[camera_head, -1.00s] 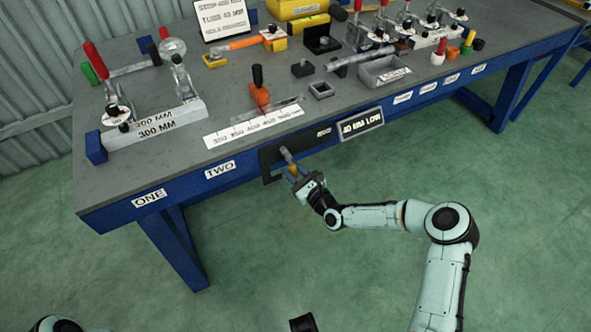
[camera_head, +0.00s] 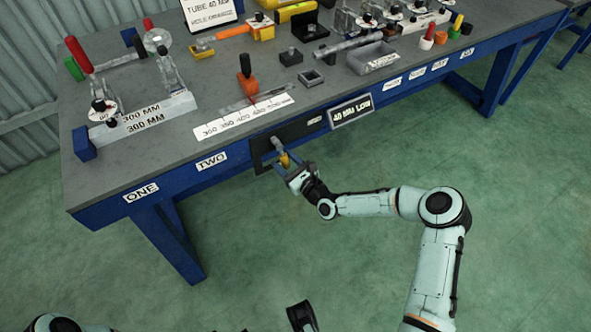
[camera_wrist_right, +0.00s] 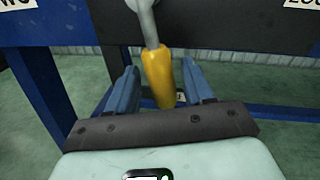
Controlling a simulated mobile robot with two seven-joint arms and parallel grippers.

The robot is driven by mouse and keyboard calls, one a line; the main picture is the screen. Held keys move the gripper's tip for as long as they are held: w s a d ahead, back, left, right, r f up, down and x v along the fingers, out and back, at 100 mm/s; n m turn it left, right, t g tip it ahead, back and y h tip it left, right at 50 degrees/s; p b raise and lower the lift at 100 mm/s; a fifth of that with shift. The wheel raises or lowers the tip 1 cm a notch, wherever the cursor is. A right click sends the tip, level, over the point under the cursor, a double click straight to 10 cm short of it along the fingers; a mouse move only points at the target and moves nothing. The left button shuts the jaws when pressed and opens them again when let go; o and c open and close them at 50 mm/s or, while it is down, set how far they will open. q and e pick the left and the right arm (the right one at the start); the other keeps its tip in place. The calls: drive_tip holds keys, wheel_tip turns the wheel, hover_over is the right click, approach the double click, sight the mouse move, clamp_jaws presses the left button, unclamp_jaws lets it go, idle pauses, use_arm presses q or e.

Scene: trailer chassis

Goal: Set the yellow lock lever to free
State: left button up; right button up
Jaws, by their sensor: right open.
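The yellow lock lever (camera_head: 285,160) hangs from a grey shaft on a dark plate (camera_head: 262,152) at the bench's front edge, its yellow end tilted down and outward. In the right wrist view the yellow grip (camera_wrist_right: 158,77) lies between my two blue fingers. My right gripper (camera_head: 287,169) is open around the lever's lower end. The lever's very tip is partly hidden behind the gripper's dark body.
The blue bench (camera_head: 180,178) holds a white scale strip (camera_head: 240,117), an orange slider (camera_head: 247,89) and several fixtures. The green floor (camera_head: 235,265) in front is clear.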

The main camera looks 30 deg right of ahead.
use_arm(q)
drive_tip(key=shift+g+h, duration=0.3)
drive_tip(key=shift+g, duration=0.3)
drive_tip(key=s+r, duration=0.1)
drive_tip(key=s+d+r+p, duration=0.2)
drive_tip(key=s, duration=0.1)
use_arm(e)
drive_tip(key=v, duration=1.2)
drive_tip(key=shift+s, duration=0.4)
